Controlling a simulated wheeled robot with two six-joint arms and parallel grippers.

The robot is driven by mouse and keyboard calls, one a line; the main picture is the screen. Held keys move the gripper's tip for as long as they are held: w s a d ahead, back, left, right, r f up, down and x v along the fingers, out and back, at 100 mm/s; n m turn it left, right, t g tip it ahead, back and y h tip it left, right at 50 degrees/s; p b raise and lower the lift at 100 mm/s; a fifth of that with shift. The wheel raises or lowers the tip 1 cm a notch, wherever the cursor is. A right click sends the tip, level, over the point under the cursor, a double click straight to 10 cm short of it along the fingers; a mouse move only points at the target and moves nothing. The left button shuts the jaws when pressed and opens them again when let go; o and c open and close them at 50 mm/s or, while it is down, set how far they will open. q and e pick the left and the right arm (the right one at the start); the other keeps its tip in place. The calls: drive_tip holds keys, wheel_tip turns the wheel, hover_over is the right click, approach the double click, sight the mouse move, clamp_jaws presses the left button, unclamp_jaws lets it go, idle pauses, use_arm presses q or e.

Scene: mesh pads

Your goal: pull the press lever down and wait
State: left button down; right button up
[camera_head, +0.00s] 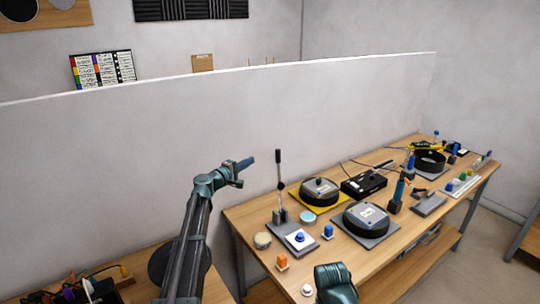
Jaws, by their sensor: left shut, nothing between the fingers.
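The press lever (280,171) is a thin dark rod with a black top, standing upright from a small grey base at the table's left end. A blue button on a white plate (299,239) is beside its foot. My left gripper (249,161) is shut and empty. It appears just left of the lever's upper part, and they look apart, though depth is hard to judge. A dark teal part at the bottom edge looks like my right arm; its gripper is not in view.
The wooden table (397,241) holds a round black device on a yellow pad (297,203), another on a grey pad (389,233) and a black box (363,186). Small orange, blue and white items lie near the front left. A white partition (130,170) stands behind.

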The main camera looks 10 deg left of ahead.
idle(0.3)
use_arm(q)
drive_tip(key=x, duration=1)
drive_tip(key=s+d, duration=0.2)
drive_tip(key=shift+s+d+r, duration=0.2)
drive_tip(key=shift+s+d, duration=0.2)
